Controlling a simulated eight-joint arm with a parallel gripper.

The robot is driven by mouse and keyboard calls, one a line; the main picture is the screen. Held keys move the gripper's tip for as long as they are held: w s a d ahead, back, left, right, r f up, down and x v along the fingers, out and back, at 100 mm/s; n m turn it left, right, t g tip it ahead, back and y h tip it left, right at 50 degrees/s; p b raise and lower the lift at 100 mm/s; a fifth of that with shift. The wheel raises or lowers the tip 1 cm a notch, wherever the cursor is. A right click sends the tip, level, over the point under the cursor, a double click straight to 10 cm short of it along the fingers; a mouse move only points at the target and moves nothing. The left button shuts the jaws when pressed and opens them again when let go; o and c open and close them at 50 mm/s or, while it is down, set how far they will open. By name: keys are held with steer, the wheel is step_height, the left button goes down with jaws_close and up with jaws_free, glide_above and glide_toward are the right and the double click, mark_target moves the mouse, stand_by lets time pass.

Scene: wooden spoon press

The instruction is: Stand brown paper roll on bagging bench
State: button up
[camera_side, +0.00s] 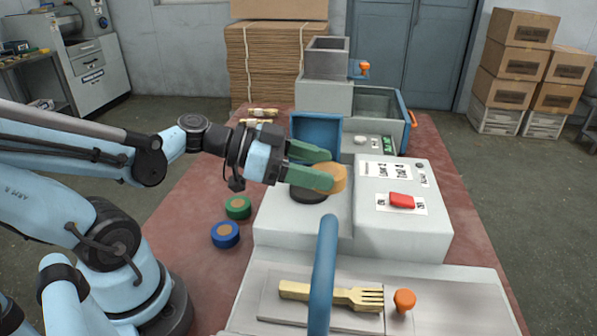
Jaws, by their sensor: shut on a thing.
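My gripper (325,168), with green fingers, is shut on a tan-brown round roll (337,178), which fits the brown paper roll. The roll is tilted and its lower part is partly covered by a finger. It is over the grey machine's left part, next to a dark round pad (309,196). I cannot tell whether the roll touches the surface below. No surface in view is marked as the bagging bench, so I cannot tell which it is.
A green roll (238,207) and a blue roll (226,234) lie on the reddish table (185,240). A blue curved handle (325,265) rises in front. A control panel with a red switch (401,201) is right of the gripper. A wooden fork (335,295) lies on the front plate.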

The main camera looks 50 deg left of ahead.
steer(key=shift+s+d+r+m+g+h, duration=0.3)
steer(key=shift+r+m+h, duration=0.1)
steer(key=shift+r, duration=0.2)
steer(key=shift+s+d+r+m+g+h, duration=0.2)
steer(key=shift+d+r+m+g+h, duration=0.15)
steer(key=shift+r, duration=0.2)
steer(key=shift+a, duration=0.1)
glide_above(298, 189)
step_height(298, 189, down, 7)
steer(key=shift+f, duration=1.85)
steer(key=shift+f, duration=0.15)
steer(key=o, duration=1)
steer(key=shift+o, duration=0.2)
steer(key=v, duration=1.1)
steer(key=shift+s, duration=0.25)
steer(key=shift+o, duration=0.4)
steer(key=shift+s+a+r, duration=0.2)
steer(key=shift+a+r, duration=0.05)
steer(key=shift+r, duration=0.05)
